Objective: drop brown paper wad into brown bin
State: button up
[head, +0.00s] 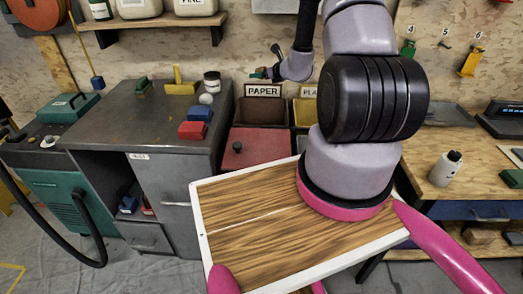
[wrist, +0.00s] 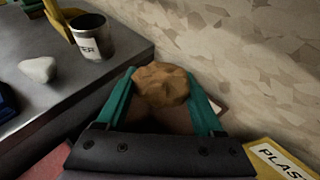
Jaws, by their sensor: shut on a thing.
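In the wrist view a crumpled brown paper wad (wrist: 160,84) is pinched between the two teal fingers of my gripper (wrist: 160,92). In the head view my gripper (head: 259,74) is small, just above and behind the PAPER label, and the wad cannot be made out clearly there. The brown bin (head: 262,111) stands against the back wall with a PAPER sign over it. In the wrist view a brown surface shows below the wad between the fingers; I cannot tell for sure that it is the bin.
A yellow bin (head: 304,112) with a PLASTIC-like label stands right of the brown bin. Left is a grey bench (head: 140,110) with a cup (head: 212,82), a white lump (head: 206,99), a blue block (head: 199,113) and a red block (head: 193,130). A plywood wall rises behind.

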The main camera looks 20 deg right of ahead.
notch_tip(320, 180, down, 9)
jog(key=w+d, duration=0.1)
jog(key=d, duration=0.1)
jog(key=shift+w, duration=0.3)
jog(key=shift+f, duration=0.1)
jog(key=o, duration=1.4)
jog(key=shift+c, duration=0.2)
jog(key=shift+s, duration=0.1)
jog(key=v, duration=1)
jog(key=shift+s, duration=0.3)
